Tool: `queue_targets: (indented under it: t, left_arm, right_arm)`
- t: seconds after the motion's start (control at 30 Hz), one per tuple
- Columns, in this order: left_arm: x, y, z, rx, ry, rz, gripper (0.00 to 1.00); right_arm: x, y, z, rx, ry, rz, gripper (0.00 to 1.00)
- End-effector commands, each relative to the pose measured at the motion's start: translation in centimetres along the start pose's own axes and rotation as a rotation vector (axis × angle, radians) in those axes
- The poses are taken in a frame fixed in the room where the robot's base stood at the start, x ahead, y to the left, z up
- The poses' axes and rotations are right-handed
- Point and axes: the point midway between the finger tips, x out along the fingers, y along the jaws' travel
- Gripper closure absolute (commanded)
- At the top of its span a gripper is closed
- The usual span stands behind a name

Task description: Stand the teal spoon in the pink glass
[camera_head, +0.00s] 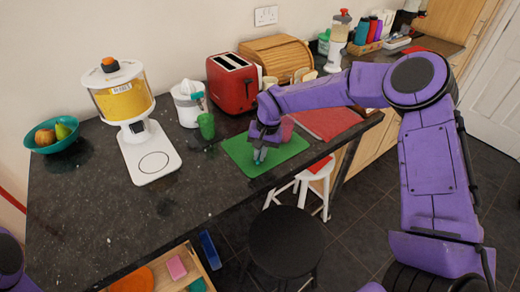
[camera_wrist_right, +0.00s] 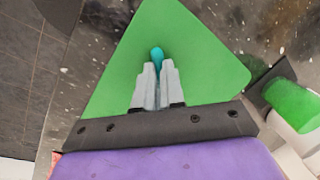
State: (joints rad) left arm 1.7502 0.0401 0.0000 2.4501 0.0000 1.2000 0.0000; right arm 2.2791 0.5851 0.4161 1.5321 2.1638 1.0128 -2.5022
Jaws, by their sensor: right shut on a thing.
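My right gripper (camera_head: 261,154) points down over the green mat (camera_head: 238,149) on the dark counter. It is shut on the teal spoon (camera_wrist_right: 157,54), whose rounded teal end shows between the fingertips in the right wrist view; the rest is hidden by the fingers. In the head view only a small teal bit of the spoon (camera_head: 257,161) shows at the fingertips. A pinkish shape (camera_head: 287,130) shows partly behind my right gripper; I cannot tell whether it is the pink glass. My left gripper is out of view.
A green cup (camera_head: 206,125) stands left of the mat, near a white juicer (camera_head: 187,104). A red toaster (camera_head: 232,84) is behind the mat and a red mat (camera_head: 328,121) lies to the right. A yellow dispenser (camera_head: 123,101) stands left. The front-left counter is clear.

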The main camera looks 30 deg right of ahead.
Motion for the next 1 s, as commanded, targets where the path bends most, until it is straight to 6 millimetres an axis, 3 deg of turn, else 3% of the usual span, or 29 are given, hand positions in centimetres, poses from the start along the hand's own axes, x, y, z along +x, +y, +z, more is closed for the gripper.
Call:
queue_targets:
  t: [0.27, 0.37, 0.67, 0.77, 1.0]
  left_arm:
    - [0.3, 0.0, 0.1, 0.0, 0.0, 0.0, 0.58]
    - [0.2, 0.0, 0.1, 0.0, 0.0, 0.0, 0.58]
    - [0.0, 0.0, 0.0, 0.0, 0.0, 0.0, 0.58]
    - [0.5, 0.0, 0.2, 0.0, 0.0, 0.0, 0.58]
    - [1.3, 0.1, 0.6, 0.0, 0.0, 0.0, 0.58]
  right_arm:
    - [0.4, 0.1, 0.0, 0.001, -0.001, -0.002, 1.0]
    - [0.3, 0.0, 0.0, 0.0, 0.0, -0.002, 0.69]
    - [-0.1, 0.0, 0.0, 0.0, 0.0, 0.0, 0.66]
    - [-1.3, 0.0, -0.1, 0.002, 0.002, -0.004, 0.66]
    - [-7.5, 0.0, -0.1, 0.0, 0.005, -0.006, 0.66]
